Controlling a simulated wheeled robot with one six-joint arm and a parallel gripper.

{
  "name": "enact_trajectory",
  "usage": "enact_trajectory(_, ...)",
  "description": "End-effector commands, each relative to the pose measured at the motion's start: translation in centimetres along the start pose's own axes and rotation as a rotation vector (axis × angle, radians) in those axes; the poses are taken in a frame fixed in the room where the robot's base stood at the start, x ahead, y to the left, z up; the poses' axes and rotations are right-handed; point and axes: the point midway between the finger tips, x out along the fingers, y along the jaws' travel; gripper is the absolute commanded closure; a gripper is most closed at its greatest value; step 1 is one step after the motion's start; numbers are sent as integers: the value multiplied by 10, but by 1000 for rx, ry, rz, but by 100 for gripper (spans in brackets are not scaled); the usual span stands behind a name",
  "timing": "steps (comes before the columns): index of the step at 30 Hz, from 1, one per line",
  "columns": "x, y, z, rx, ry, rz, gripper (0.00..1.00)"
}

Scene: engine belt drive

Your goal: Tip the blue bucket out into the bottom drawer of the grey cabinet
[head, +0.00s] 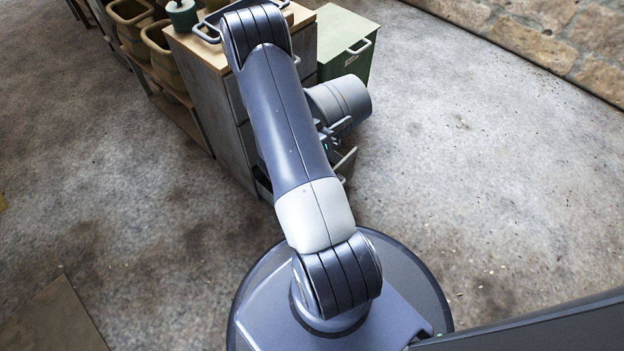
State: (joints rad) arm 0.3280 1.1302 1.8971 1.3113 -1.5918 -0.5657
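The blue bucket (342,99), grey-blue in this light, is tilted far over onto its side beside the grey cabinet (226,108). Its left end is hidden behind my arm, so I cannot see its contents. My gripper (341,128) is at the bucket's near side, mostly hidden by my forearm; it appears shut on the bucket, holding it up above the low drawer. The bottom drawer (347,165) stands pulled out, its front and handle showing right of my arm. Its inside is mostly covered by my arm.
A dark green canister (182,15) sits on the cabinet top. The concrete floor at right is clear.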

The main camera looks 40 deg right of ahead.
Motion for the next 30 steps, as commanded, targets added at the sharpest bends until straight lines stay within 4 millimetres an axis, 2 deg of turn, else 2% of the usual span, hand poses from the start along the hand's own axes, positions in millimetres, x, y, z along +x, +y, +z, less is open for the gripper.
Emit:
enact_trajectory(14, -4, -1, 6, 7, -43, -18, 100)
enact_trajectory(30, 0, 0, -1, 2, 3, 2, 100)
